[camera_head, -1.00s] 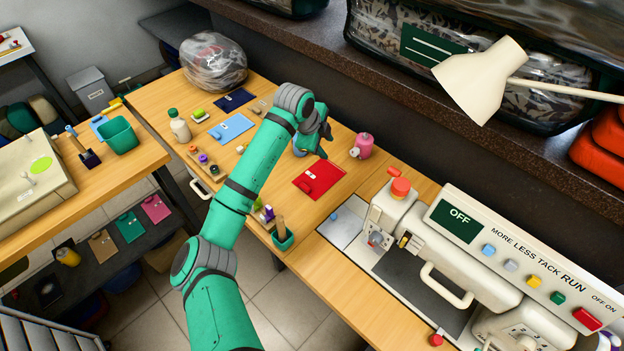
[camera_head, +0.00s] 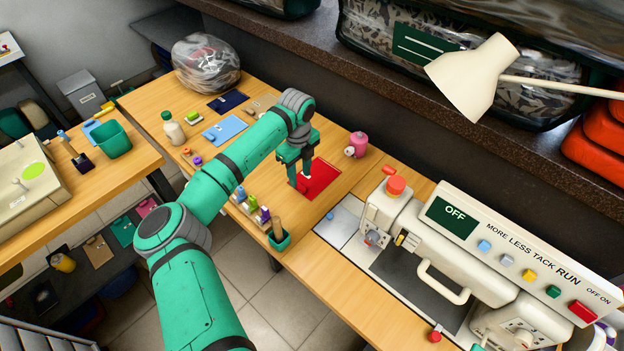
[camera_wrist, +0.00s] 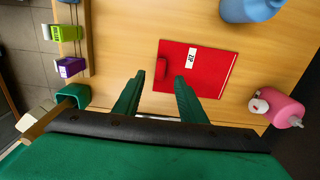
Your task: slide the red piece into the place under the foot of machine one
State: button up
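The red piece (camera_head: 322,180) lies flat on the wooden table, with a white ZIP label and a raised red tab; it also shows in the wrist view (camera_wrist: 205,75). My gripper (camera_head: 299,180) points down at the piece's left side. In the wrist view, its two green fingers (camera_wrist: 158,80) are apart and empty, with the red tab (camera_wrist: 161,69) showing between their tips. I cannot tell whether they touch the piece. A cream machine (camera_head: 470,265) with an OFF display stands to the right.
A pink bottle (camera_head: 357,145) stands behind the red piece. A blue object (camera_wrist: 250,8) is near the piece's far edge. Bare wood lies between piece and machine.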

aim_at(300, 187)
notch_tip(300, 187, down, 5)
jog(key=shift+f, duration=0.1)
dwell(0.3)
grip_shut()
